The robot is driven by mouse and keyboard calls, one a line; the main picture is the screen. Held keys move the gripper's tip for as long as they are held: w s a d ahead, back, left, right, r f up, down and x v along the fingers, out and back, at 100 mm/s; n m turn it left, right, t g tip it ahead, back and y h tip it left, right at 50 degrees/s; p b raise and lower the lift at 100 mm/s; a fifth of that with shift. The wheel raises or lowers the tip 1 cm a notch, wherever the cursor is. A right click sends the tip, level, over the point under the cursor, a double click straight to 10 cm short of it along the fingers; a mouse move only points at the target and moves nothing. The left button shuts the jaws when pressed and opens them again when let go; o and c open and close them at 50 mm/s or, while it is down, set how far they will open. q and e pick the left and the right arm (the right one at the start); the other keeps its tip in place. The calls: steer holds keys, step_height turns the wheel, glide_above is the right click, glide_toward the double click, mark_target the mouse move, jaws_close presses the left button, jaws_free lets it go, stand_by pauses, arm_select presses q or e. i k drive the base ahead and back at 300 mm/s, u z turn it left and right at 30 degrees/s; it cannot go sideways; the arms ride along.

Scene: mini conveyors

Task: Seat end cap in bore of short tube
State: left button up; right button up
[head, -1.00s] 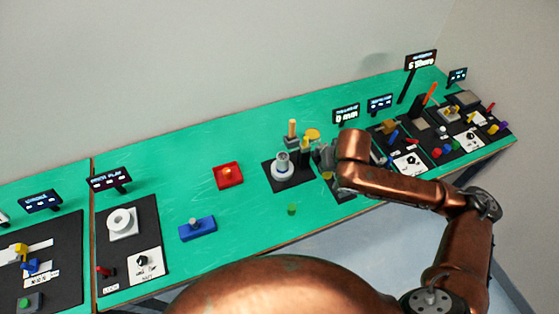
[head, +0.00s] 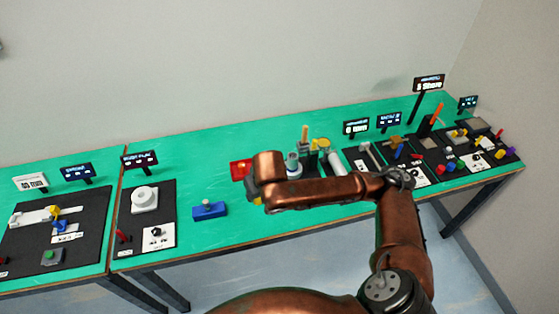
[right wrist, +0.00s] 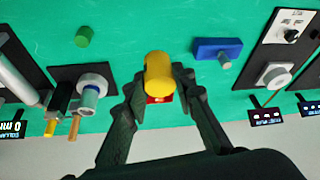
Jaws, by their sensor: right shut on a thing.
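My right gripper (right wrist: 160,78) is shut on a yellow cylindrical piece, likely the end cap (right wrist: 158,70), in the right wrist view. In the head view a bit of yellow (head: 257,201) shows under my right arm, and the gripper is mostly hidden. A short pale tube with a bluish end (right wrist: 90,93) stands in a grey ring on a black base, left of the gripper in the wrist view and apart from it. In the head view the tube (head: 292,158) shows just right of my wrist. Its bore cannot be made out. My left gripper is not in view.
A red tray (right wrist: 152,100) lies behind the held piece. A blue block with a grey knob (right wrist: 217,48) and a green cylinder (right wrist: 83,36) are on the green table. A long grey tube (right wrist: 15,83) lies beyond the tube fixture. Upright posts (head: 305,133) stand beside the tube.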

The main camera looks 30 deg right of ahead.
mark_target(292, 158)
steer(key=i, duration=0.95)
steer(key=z, duration=0.8)
